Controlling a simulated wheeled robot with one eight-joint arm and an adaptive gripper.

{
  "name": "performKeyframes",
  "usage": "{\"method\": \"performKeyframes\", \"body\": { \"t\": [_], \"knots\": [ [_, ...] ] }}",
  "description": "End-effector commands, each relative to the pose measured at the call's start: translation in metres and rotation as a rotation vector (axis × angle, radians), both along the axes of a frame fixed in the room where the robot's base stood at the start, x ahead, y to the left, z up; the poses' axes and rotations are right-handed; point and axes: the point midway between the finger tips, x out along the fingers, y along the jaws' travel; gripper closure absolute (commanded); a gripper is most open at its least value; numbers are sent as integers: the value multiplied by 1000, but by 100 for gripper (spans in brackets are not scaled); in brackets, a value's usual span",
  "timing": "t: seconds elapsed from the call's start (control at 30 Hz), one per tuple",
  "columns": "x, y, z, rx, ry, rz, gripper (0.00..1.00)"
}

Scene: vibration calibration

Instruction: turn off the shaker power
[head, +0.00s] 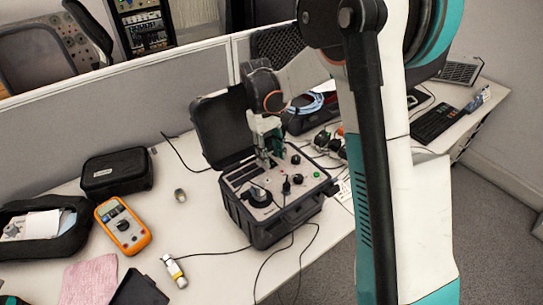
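The shaker unit (270,225) is a black case with its lid open (219,131), standing on the white desk. Which control is the power switch cannot be made out.
Cables run off the front. A partition (150,101) stands behind. A keyboard (437,123) lies at the right.

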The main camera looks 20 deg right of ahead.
Motion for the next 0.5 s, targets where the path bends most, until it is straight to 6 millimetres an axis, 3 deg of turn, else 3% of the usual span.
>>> {"method": "performKeyframes", "body": {
  "t": [0.3, 0.5],
  "knots": [
    [15, 6, 61, 0, 0, 1, 62],
    [23, 8, 91, 0, 0, 1, 62]
  ]
}}
